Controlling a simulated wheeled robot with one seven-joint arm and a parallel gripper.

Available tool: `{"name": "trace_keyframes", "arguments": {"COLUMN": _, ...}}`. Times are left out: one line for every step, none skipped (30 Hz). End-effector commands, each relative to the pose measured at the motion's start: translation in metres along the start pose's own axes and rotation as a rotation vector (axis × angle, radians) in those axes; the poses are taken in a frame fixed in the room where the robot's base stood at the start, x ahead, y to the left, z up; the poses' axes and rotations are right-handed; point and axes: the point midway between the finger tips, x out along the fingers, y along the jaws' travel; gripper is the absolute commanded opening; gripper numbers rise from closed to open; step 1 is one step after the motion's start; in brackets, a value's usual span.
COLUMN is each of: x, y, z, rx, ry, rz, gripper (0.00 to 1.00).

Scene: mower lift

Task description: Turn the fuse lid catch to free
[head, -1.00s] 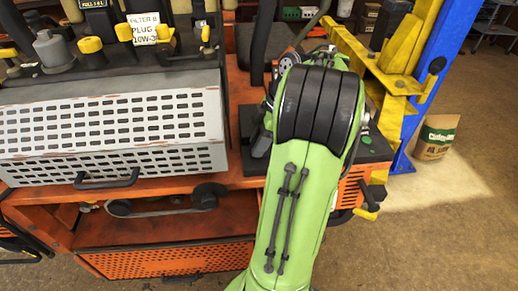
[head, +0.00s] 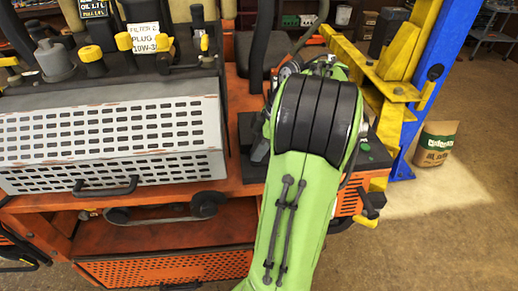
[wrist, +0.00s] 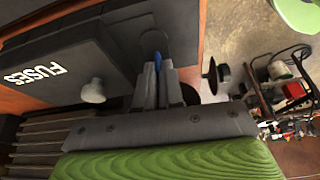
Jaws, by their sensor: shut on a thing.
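In the wrist view, the dark fuse box lid (wrist: 75,55) carries white FUSES lettering and a light grey knob (wrist: 93,91). My gripper (wrist: 158,68) is at the lid's right edge, to the right of the knob. Its fingers are shut on a small piece, taken to be the fuse lid catch; a blue bit (wrist: 155,43) shows at the fingertips. The fingers hide most of the catch, so its turn angle cannot be told. In the head view my green arm covers the gripper and catch; part of the black fuse box (head: 375,157) shows beside it.
A grey slotted cover (head: 110,140) with a black handle lies left of my arm on the orange mower. A yellow and blue lift post (head: 425,75) stands close on the right. A paper bag (head: 436,143) is on the floor. Open floor lies at front right.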

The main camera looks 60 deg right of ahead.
Motion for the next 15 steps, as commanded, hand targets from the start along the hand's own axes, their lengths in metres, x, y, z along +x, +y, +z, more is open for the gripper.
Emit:
{"name": "trace_keyframes", "arguments": {"x": 0.001, "y": -0.0004, "z": -0.0013, "rx": 0.016, "ry": 0.002, "rz": 0.008, "gripper": 0.0}}
{"name": "trace_keyframes", "arguments": {"x": 0.001, "y": -0.0007, "z": -0.0013, "rx": 0.031, "ry": 0.001, "rz": 0.014, "gripper": 0.0}}
{"name": "trace_keyframes", "arguments": {"x": 0.0013, "y": -0.0011, "z": -0.0013, "rx": 0.053, "ry": 0.002, "rz": 0.023, "gripper": 0.0}}
{"name": "trace_keyframes", "arguments": {"x": 0.0015, "y": -0.0012, "z": -0.0014, "rx": 0.073, "ry": 0.002, "rz": 0.031, "gripper": 0.0}}
{"name": "trace_keyframes", "arguments": {"x": 0.0014, "y": -0.0012, "z": -0.0015, "rx": 0.092, "ry": 0.002, "rz": 0.04, "gripper": 0.0}}
{"name": "trace_keyframes", "arguments": {"x": 0.0013, "y": -0.0015, "z": -0.0013, "rx": 0.122, "ry": 0.002, "rz": 0.052, "gripper": 0.0}}
{"name": "trace_keyframes", "arguments": {"x": 0.0016, "y": -0.0017, "z": -0.0014, "rx": 0.145, "ry": 0.002, "rz": 0.062, "gripper": 0.0}}
{"name": "trace_keyframes", "arguments": {"x": 0.0018, "y": -0.0017, "z": -0.0018, "rx": 0.169, "ry": 0.002, "rz": 0.072, "gripper": 0.0}}
{"name": "trace_keyframes", "arguments": {"x": 0.0016, "y": -0.0021, "z": -0.0017, "rx": 0.201, "ry": 0.002, "rz": 0.086, "gripper": 0.0}}
{"name": "trace_keyframes", "arguments": {"x": 0.0017, "y": -0.0023, "z": -0.0016, "rx": 0.229, "ry": 0.002, "rz": 0.097, "gripper": 0.0}}
{"name": "trace_keyframes", "arguments": {"x": 0.0021, "y": -0.0023, "z": -0.0019, "rx": 0.254, "ry": 0.002, "rz": 0.107, "gripper": 0.0}}
{"name": "trace_keyframes", "arguments": {"x": 0.0019, "y": -0.0026, "z": -0.002, "rx": 0.288, "ry": 0.002, "rz": 0.122, "gripper": 0.0}}
{"name": "trace_keyframes", "arguments": {"x": 0.002, "y": -0.0028, "z": -0.0019, "rx": 0.316, "ry": 0.002, "rz": 0.133, "gripper": 0.0}}
{"name": "trace_keyframes", "arguments": {"x": 0.0023, "y": -0.0029, "z": -0.0022, "rx": 0.342, "ry": 0.003, "rz": 0.144, "gripper": 0.0}}
{"name": "trace_keyframes", "arguments": {"x": 0.0022, "y": -0.0031, "z": -0.0024, "rx": 0.376, "ry": 0.003, "rz": 0.159, "gripper": 0.0}}
